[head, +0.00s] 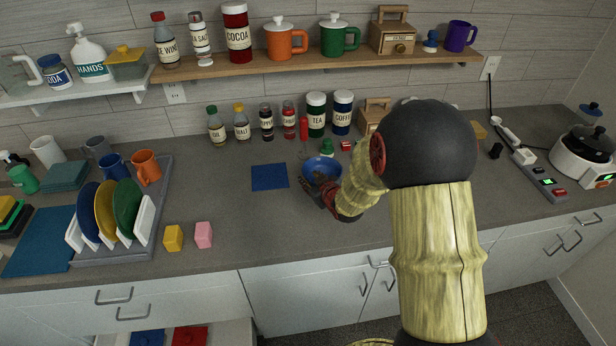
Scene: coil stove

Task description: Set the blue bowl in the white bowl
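The blue bowl (322,164) is on or just above the grey counter in the middle, behind my gripper. My gripper (322,187) reaches down at the near side of the blue bowl and overlaps it in the picture. Its fingers are small and dark here, so I cannot tell whether they are open or shut, or whether they touch the rim. I do not see a white bowl; my large arm hides part of the counter to the right.
A blue square mat (269,177) lies left of the bowl. Several bottles and jars, including a TEA jar (316,114), stand behind. A yellow block (173,238) and pink block (203,235) sit near the front edge. A dish rack (146,218) is left.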

